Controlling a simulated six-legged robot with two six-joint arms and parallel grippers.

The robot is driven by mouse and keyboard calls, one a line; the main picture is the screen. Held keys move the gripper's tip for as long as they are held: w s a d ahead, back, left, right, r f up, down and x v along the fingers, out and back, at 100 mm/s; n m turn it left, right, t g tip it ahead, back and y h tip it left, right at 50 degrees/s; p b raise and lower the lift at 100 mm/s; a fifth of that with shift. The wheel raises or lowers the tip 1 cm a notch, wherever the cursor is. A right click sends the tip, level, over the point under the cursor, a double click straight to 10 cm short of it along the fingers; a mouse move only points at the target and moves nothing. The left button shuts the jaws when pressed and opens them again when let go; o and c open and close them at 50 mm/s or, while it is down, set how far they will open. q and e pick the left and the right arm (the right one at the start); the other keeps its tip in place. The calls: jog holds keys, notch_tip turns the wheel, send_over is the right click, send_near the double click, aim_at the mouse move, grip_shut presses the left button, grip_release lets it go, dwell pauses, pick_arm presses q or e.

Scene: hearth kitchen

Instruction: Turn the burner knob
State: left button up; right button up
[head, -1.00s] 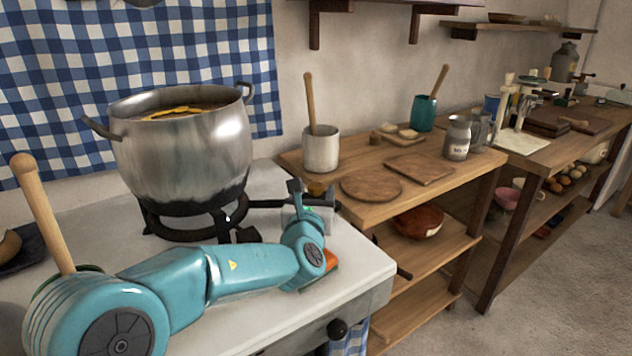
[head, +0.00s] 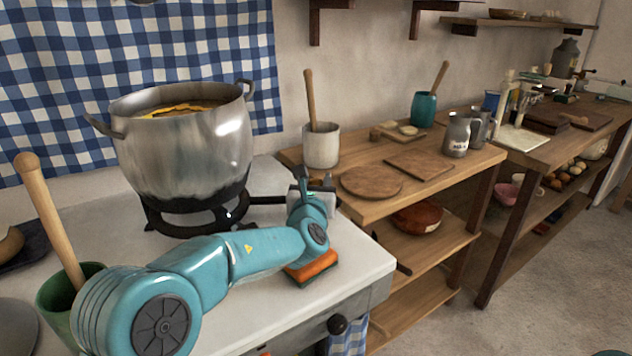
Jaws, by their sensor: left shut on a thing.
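A gas burner (head: 193,226) with a black ring stands on the white stove top under a large steel pot (head: 185,150). Its pipe (head: 268,200) runs right towards my left gripper. My left gripper (head: 314,183) is at the pipe's right end, near the stove's back right edge. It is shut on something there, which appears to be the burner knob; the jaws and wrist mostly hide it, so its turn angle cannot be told. My right gripper is not in view.
An orange and green sponge (head: 313,267) lies under my left wrist. A green pot with a wooden pestle (head: 50,220) stands close to my left arm. A black knob (head: 337,324) is on the stove front. A wooden shelf table (head: 345,205) adjoins on the right.

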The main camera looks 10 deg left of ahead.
pick_arm(q)
jog(key=shift+r, duration=0.1)
jog(key=n+y+p, duration=0.2)
jog(key=y, duration=0.1)
jog(key=shift+d+r+g+y, duration=0.1)
jog(key=shift+g+y, duration=0.3)
jog(key=n+g+y+p, duration=0.1)
jog(key=n+y+p, duration=0.1)
jog(key=y, duration=0.1)
jog(key=n+g+y+p, duration=0.2)
jog(key=p, duration=0.1)
jog(key=shift+r+n+y, duration=0.15)
jog(key=shift+n+y, duration=0.15)
jog(key=shift+y, duration=0.1)
jog(key=n+g+y+p, duration=0.2)
jog(key=g+p, duration=0.1)
jog(key=shift+f+n+y, duration=0.2)
jog(key=shift+n+y, duration=0.1)
jog(key=shift+y, duration=0.1)
jog(key=o, duration=1)
jog(key=shift+a, duration=0.2)
jog(key=shift+f, duration=0.1)
